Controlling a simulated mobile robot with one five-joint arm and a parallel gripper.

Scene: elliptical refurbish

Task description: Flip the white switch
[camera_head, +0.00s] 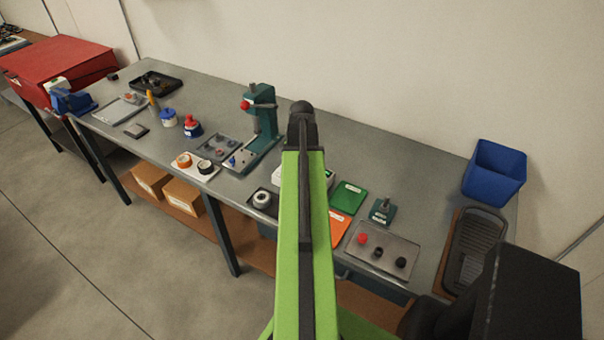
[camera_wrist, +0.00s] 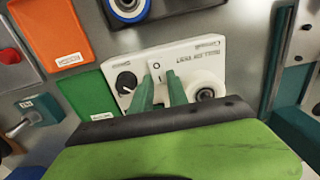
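A white box (camera_wrist: 207,62) with printed lettering shows in the wrist view. It carries a black knob (camera_wrist: 126,82) on the left, a small white switch (camera_wrist: 158,71) marked O and I in the middle, and a round dark-centred fitting (camera_wrist: 205,94) on the right. My gripper (camera_wrist: 161,82) has two green fingers, slightly apart with nothing seen between them. They are over the box's middle, with the tips close to the switch. I cannot tell whether they touch it. In the head view my arm hides most of the white box (camera_head: 328,178) and my gripper.
A green plate (camera_wrist: 85,94) and an orange plate (camera_wrist: 52,32) lie beside the box. A metal toggle on a teal block (camera_wrist: 35,112) is at the left. A teal press (camera_head: 262,125) stands on the bench, and a blue bin (camera_head: 494,172) is at the right.

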